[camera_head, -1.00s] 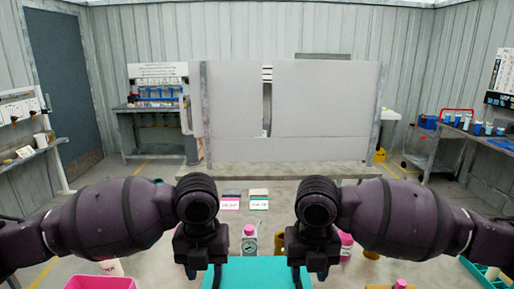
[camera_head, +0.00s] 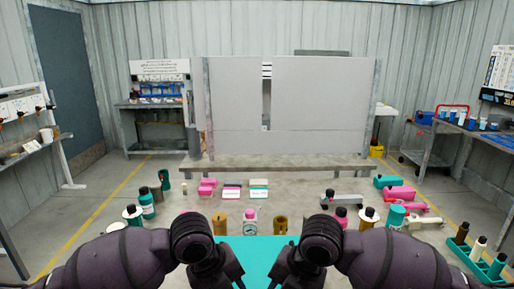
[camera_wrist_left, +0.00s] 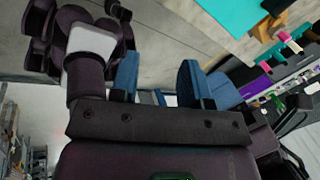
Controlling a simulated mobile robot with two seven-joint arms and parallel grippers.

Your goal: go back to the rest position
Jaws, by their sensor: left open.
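My left gripper (camera_head: 230,275) hangs low near the bottom middle of the head view. In the left wrist view my left gripper (camera_wrist_left: 162,82) shows two blue fingers standing apart, with nothing between them. My right gripper (camera_head: 284,270) is also low, just to the right of the left one. Its fingers are dark and partly cut off, so I cannot tell whether it is open. Both dark arms come in from the bottom corners. A teal mat (camera_head: 258,248) lies between and beyond the grippers.
A teal tray (camera_head: 483,262) holds bottles at right. A grey bench (camera_head: 280,163) and panel (camera_head: 320,105) stand behind.

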